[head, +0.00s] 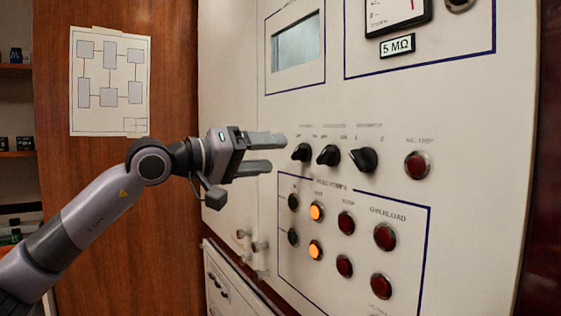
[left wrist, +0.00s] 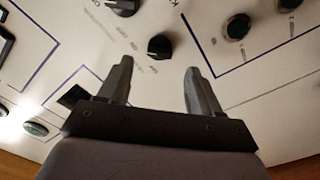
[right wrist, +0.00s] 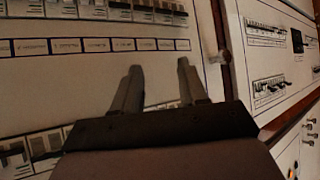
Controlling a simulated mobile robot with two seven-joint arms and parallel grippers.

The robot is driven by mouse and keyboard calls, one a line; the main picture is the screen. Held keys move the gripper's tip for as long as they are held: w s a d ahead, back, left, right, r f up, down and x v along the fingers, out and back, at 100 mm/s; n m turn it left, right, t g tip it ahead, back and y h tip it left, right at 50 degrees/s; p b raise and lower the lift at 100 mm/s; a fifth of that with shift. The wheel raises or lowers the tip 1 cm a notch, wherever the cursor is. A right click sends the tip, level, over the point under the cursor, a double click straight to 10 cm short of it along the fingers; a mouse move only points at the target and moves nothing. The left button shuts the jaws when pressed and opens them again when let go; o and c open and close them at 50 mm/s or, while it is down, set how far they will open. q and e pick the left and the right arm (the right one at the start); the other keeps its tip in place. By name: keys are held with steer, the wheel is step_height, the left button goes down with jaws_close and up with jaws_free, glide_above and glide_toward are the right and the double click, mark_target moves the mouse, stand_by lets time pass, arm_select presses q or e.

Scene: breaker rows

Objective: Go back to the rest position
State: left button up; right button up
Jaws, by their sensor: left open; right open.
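My left gripper (head: 268,154) is open and empty in the head view. Its fingers point right, toward the leftmost of three black rotary knobs (head: 301,152) on the cream control panel (head: 400,90). In the left wrist view the open fingers (left wrist: 157,85) have a black knob (left wrist: 160,46) beyond the gap between them; I see no contact. My right gripper is outside the head view. In the right wrist view its fingers (right wrist: 155,85) are open and empty in front of another panel with rows of breakers (right wrist: 130,10).
Below the knobs are lit orange lamps (head: 316,211) and dark red lamps (head: 346,222). A display (head: 296,44) and a meter (head: 397,12) sit higher. A paper diagram (head: 110,82) hangs on the wooden wall (head: 170,230) behind my left arm. A latch (right wrist: 218,57) shows at the cabinet edge.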

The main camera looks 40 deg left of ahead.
arm_select(q)
steer(key=shift+s+a, duration=0.2)
steer(key=shift+s, duration=0.35)
